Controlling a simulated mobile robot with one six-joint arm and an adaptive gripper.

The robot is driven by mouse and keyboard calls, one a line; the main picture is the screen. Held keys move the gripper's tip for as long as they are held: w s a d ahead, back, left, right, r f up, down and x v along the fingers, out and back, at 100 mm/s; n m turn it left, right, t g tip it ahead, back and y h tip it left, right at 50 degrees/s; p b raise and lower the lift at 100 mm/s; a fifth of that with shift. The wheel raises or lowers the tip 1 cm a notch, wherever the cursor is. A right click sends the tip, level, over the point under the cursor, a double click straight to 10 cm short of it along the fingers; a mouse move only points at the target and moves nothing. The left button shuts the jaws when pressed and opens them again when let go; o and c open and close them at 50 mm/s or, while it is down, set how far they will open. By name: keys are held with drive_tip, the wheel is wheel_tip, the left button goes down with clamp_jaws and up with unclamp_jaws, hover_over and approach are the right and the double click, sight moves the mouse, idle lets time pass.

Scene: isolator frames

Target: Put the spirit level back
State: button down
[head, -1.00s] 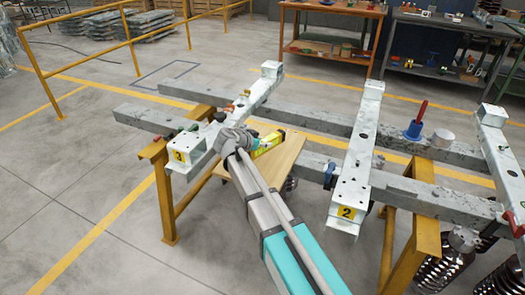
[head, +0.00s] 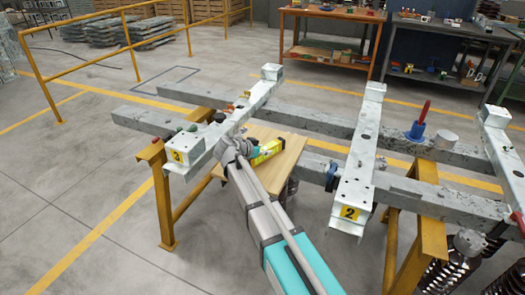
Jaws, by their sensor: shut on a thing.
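The spirit level (head: 267,151) is a yellow bar with a dark end. It shows just right of my gripper (head: 244,152), over the pale wooden board (head: 285,164). My gripper is shut on the spirit level. The wrist hides the fingers and the near part of the level. I cannot tell whether the level touches the board.
White beam 3 (head: 187,150) lies left of my gripper, with small items on it. White beam 2 (head: 355,185) lies to the right. Both cross long grey beams (head: 300,118) on yellow trestles (head: 160,195). A blue tool with a red handle (head: 418,128) stands farther right.

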drive_tip(key=shift+s+d+f+b, duration=0.15)
drive_tip(key=shift+s+f+b, duration=0.2)
drive_tip(key=shift+b, duration=0.1)
drive_tip(key=shift+c, duration=2)
unclamp_jaws()
drive_tip(key=shift+s, duration=0.1)
drive_tip(key=shift+o, duration=0.5)
drive_tip(key=shift+s+d, duration=0.1)
drive_tip(key=shift+r, duration=0.15)
drive_tip(key=shift+w+r+p, duration=0.2)
drive_tip(key=shift+r+p, duration=0.15)
drive_tip(key=shift+p, duration=0.35)
drive_tip(key=p+v, duration=0.2)
drive_tip(key=v, duration=0.3)
drive_tip(key=p+v, duration=0.3)
drive_tip(key=v, duration=0.2)
drive_tip(key=shift+w+a+r, duration=0.1)
drive_tip(key=shift+a+r, duration=0.15)
drive_tip(key=shift+a, duration=0.15)
drive_tip(key=shift+s+a+r+p, duration=0.2)
drive_tip(key=shift+s+a+p, duration=0.15)
drive_tip(key=shift+s+a, duration=0.1)
